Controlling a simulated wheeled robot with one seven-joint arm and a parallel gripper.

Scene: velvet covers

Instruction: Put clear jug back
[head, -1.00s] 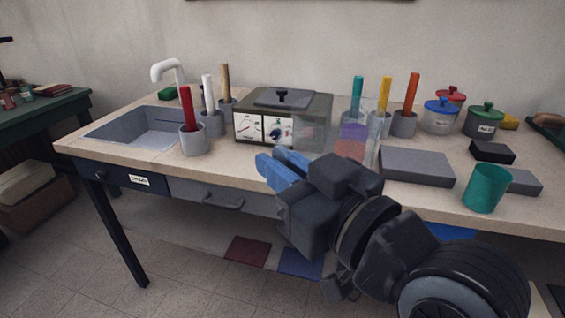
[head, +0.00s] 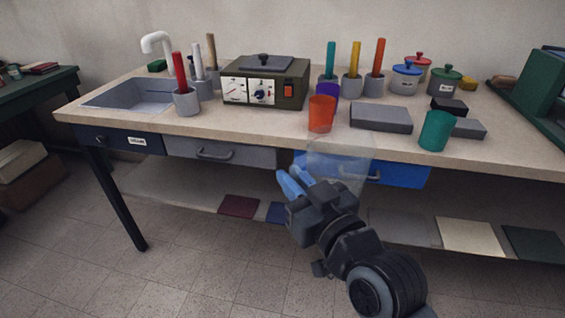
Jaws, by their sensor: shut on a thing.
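The clear jug (head: 343,158) is see-through and faint, and appears in front of the worktop's front edge. My gripper (head: 291,181), with blue fingers, is shut on the jug at its left side. The exact place of contact is hard to make out. The jug looks about upright, and the blue drawer front shows through its lower part.
The worktop (head: 240,128) holds an orange cup (head: 321,113), a purple cup (head: 327,91), a grey block (head: 381,117) and a teal cup (head: 435,130). An olive machine (head: 290,72) and stick holders stand behind. Worktop left of the orange cup is clear.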

